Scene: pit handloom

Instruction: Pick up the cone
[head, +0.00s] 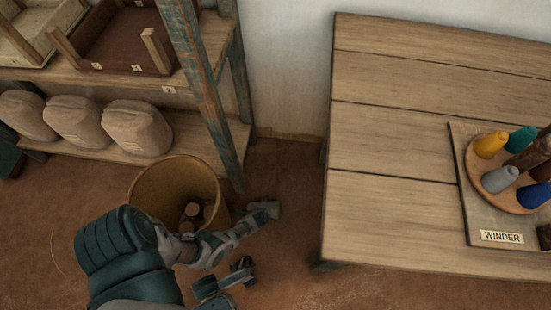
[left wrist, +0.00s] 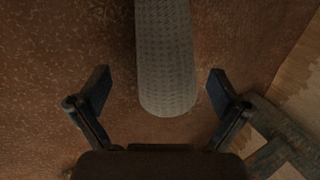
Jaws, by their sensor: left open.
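The cone (left wrist: 165,60) is a long grey piece with a dotted, woven-looking surface and a rounded near end. It runs from the top edge of the left wrist view to about the middle, with brown floor around it. My left gripper (left wrist: 160,88) is open, with one dark finger on each side of the cone's near end and a gap on both sides. In the head view my left arm reaches down past the basket, with the left gripper (head: 224,277) low near the floor. I cannot clearly single out the cone there. My right gripper is not in view.
A round tan basket (head: 160,181) with small pieces inside stands beside my left arm. A shelf (head: 225,150) with several sacks and trays is behind it. A wooden table (head: 390,215) at right bears the winder with coloured cones (head: 490,143). Bare floor lies between.

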